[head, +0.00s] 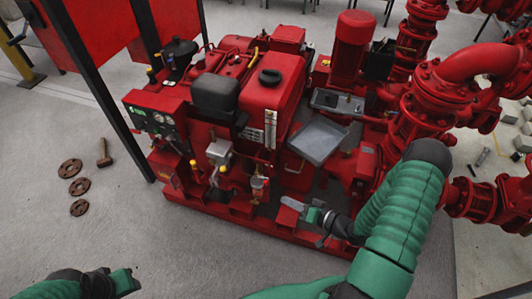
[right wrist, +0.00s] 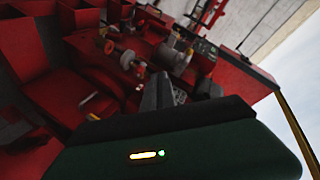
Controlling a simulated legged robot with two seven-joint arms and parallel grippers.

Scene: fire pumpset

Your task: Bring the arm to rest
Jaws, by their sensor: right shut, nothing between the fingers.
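My right arm, in green sleeves, comes in from the right in the head view. It bends back so that its right gripper (head: 292,204) is in front of the lower side of the red pumpset (head: 240,190). The right gripper is shut and empty. In the right wrist view the grey finger part (right wrist: 160,93) stands up beyond my dark green gripper body, with the red machine behind it. I cannot tell whether the gripper touches the machine. My left gripper (head: 125,281) shows low at the left of the head view; its fingers are not clear.
A grey tray (head: 316,141) lies on the pumpset. Red pipes and valves (head: 432,105) stand close to my right arm. Open floor lies in front of the pumpset.

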